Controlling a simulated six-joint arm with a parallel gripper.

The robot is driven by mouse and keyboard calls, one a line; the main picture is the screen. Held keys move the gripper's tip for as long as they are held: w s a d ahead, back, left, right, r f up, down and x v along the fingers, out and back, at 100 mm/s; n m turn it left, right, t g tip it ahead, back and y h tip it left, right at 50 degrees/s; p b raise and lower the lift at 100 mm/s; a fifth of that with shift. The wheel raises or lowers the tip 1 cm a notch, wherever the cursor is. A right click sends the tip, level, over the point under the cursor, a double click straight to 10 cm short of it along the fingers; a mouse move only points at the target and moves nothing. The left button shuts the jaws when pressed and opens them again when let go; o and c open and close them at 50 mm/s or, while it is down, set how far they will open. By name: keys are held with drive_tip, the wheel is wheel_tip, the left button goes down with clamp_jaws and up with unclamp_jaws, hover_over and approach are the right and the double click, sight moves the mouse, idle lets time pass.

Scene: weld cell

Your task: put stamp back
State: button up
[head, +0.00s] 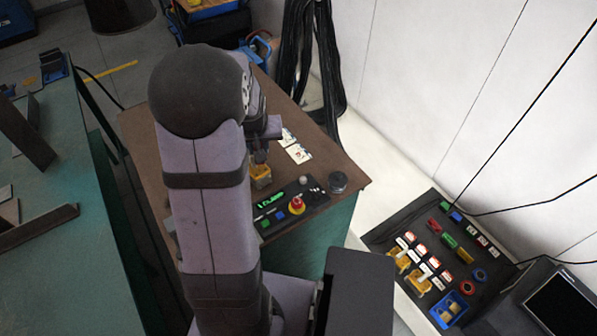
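My gripper (261,157) is small in the head view and partly hidden behind my arm. It points down over the brown table (345,165). A yellow block-like piece (261,176), which may be the stamp or its holder, is directly below the fingertips. I cannot tell whether the fingers touch or grip it. White cards with print (298,153) lie just to its right. On the dark board (378,234) at the right stand two yellow holders (418,284) with pale upright parts, beside several small red-and-white pieces (419,250).
A blue bin (449,309) and a monitor (562,306) are at the lower right. A green table (75,250) with metal pieces stands left.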

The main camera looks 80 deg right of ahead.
drive_tip(key=s+d+f+m+g+b, duration=0.1)
drive_tip(key=s+d+f+m+b, duration=0.2)
drive_tip(key=s+d, duration=0.55)
drive_tip(key=shift+m, duration=0.3)
drive_tip(key=shift+s+a+f+p, duration=0.25)
drive_tip(key=shift+f+p, duration=0.05)
drive_tip(key=shift+f, duration=1.15)
drive_tip(key=shift+s+a+f+p, duration=0.3)
drive_tip(key=shift+f+p, duration=0.05)
drive_tip(key=shift+f, duration=1.05)
drive_tip(key=shift+s+a+f+p, duration=0.25)
drive_tip(key=shift+f+p, duration=0.05)
drive_tip(key=shift+f, duration=1.15)
drive_tip(key=shift+f, duration=0.2)
drive_tip(key=o, duration=0.8)
drive_tip(key=shift+o, duration=0.2)
drive_tip(key=shift+r, duration=0.15)
